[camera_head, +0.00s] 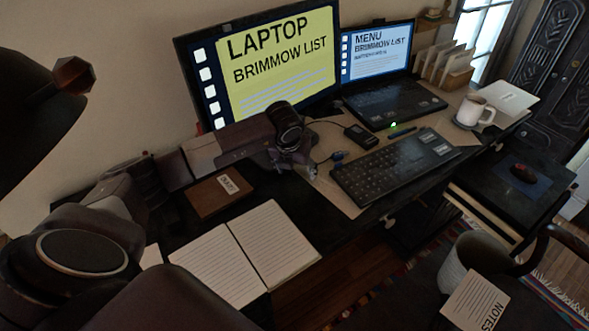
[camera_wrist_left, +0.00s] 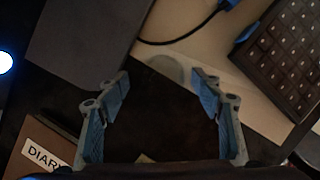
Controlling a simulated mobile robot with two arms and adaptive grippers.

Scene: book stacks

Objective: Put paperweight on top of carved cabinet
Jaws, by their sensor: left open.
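The carved cabinet (camera_head: 545,55) stands at the far right of the head view, dark, with carved door panels. My left gripper (camera_head: 303,168) is over the desk, left of the keyboard. In the left wrist view its two blue-padded fingers (camera_wrist_left: 160,82) are wide apart with nothing between them. A pale, rounded, see-through shape (camera_wrist_left: 168,68) lies on the desk just beyond the fingertips; it may be the paperweight, but I cannot tell for sure. In the head view my gripper hides most of that spot. My right gripper is not in view.
A keyboard (camera_head: 393,168) lies right of my gripper, a monitor (camera_head: 265,65) and laptop (camera_head: 395,102) behind. A brown diary (camera_head: 220,194) and open notebook (camera_head: 246,250) lie nearer. A mug (camera_head: 470,110) stands at the desk's right end. A chair (camera_head: 545,250) is at the lower right.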

